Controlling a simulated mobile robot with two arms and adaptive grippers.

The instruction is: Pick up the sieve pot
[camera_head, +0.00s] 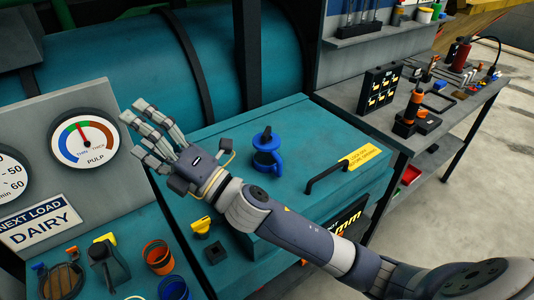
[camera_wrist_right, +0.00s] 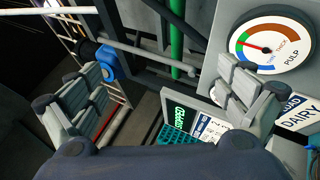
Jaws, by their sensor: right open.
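A blue pot with a side handle and a black top (camera_head: 267,150) stands upright on the teal lidded box; I take it to be the sieve pot, but no sieve mesh can be made out. My right gripper (camera_head: 138,135) is open and empty, to the left of the blue pot and apart from it, in front of the gauge panel. In the right wrist view its two spread fingers (camera_wrist_right: 165,92) have nothing between them, and the blue pot is not seen there. My left gripper is not in view.
The teal box (camera_head: 345,190) has a black handle (camera_head: 325,178) and a yellow label. An orange cup (camera_head: 158,256), a blue cup (camera_head: 173,288) and yellow-topped items stand at lower left. The gauge panel (camera_head: 105,165) is behind my gripper. A tool bench (camera_head: 450,140) stands right.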

